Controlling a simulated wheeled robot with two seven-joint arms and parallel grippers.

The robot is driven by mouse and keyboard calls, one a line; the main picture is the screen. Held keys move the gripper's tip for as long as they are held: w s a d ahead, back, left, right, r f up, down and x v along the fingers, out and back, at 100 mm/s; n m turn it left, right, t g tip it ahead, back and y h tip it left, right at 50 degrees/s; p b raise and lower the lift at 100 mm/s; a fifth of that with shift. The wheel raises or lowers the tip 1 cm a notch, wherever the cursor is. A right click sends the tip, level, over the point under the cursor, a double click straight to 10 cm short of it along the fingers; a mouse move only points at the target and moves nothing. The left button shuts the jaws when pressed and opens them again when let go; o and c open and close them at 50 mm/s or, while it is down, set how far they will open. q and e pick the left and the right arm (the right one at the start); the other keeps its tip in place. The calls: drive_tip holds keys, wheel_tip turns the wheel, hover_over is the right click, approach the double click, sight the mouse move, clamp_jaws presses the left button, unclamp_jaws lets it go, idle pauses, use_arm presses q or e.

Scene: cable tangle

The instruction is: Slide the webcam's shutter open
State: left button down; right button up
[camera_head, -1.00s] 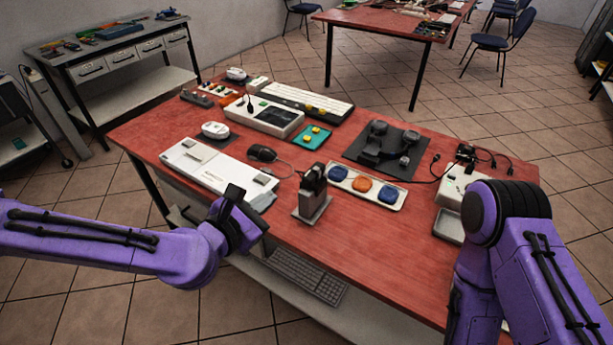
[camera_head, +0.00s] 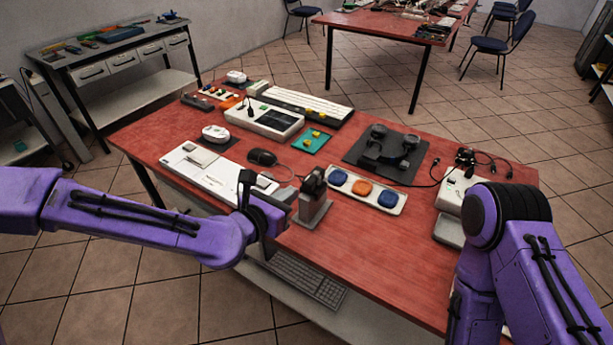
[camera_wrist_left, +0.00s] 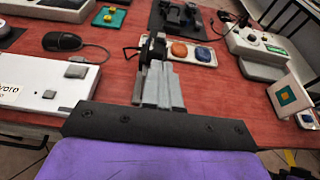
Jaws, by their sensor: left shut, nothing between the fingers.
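The webcam (camera_head: 314,181) is a small dark block on top of a grey stand (camera_head: 312,211), near the front middle of the red table. My left gripper (camera_head: 288,194) is just left of the webcam, with its fingers shut and empty. In the left wrist view the shut grey fingers (camera_wrist_left: 160,72) reach forward, with the dark webcam (camera_wrist_left: 153,46) just beyond their tips. The fingers partly hide the webcam and its stand there. I cannot tell whether they touch it, and the shutter is too small to make out. My right gripper is out of view; only my right arm shows.
A white tray (camera_head: 388,203) with blue and orange pads lies right of the webcam. Bare red tabletop (camera_head: 365,260) stretches in front and to the right.

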sight(316, 172)
use_arm(q)
drive_tip(key=x, duration=0.2)
drive_tip(key=p+x, duration=0.1)
drive_tip(key=x, duration=0.2)
drive_tip(key=r+p+x, duration=0.1)
drive_tip(key=x, duration=0.1)
drive_tip(key=shift+w+d, duration=0.35)
drive_tip(key=shift+w, duration=0.1)
